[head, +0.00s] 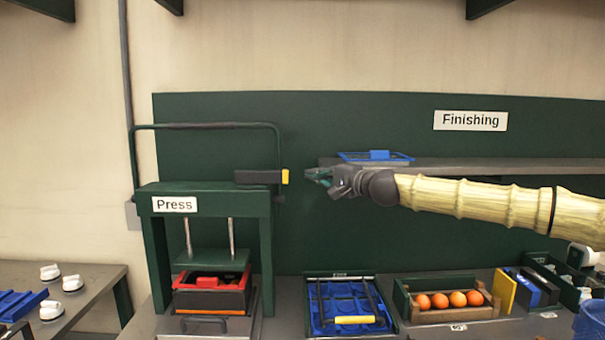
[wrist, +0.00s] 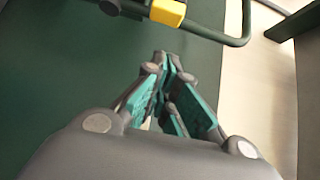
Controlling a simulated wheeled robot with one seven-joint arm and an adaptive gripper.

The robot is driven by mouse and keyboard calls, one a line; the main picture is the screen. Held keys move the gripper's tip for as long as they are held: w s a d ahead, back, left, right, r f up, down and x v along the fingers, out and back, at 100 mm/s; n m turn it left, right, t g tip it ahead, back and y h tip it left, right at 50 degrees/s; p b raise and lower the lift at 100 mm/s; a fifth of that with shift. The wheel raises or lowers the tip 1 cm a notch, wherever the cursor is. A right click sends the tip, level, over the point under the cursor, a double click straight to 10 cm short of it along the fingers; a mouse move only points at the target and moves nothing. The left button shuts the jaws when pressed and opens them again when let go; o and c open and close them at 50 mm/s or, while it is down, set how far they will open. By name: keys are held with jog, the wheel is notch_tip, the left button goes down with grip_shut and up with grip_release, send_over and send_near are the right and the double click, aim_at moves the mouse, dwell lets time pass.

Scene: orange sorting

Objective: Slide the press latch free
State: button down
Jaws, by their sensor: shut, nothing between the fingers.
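The green press (head: 206,189) stands at the left with its label on the front beam. The press latch is a dark bar (head: 258,177) with a yellow end (head: 285,177) on the right of the press top. My gripper (head: 311,175) is shut and empty, a short gap to the right of the yellow end at about its height. In the wrist view the gripper's teal fingers (wrist: 166,75) are together, and the yellow latch end (wrist: 168,12) shows beyond the fingertips, apart from them. The dark latch bar (wrist: 125,7) is cut off by the top edge.
A dark tube handle (head: 205,126) arches over the press. A red-edged box (head: 211,298) sits under the press plate. A shelf (head: 470,166) with a blue tray (head: 376,157) is behind my arm. A blue tray (head: 347,304) and a crate of oranges (head: 402,300) stand below on the bench.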

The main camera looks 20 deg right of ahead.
jog(key=a, duration=0.2)
jog(key=w+a+p, duration=0.1)
jog(key=a, duration=0.1)
jog(key=shift+w, duration=0.1)
dwell(0.3)
jog(key=a, duration=0.1)
jog(key=a+b, duration=0.1)
jog(key=shift+w+a, duration=0.35)
jog(key=shift+a, duration=0.05)
jog(key=shift+d, duration=0.15)
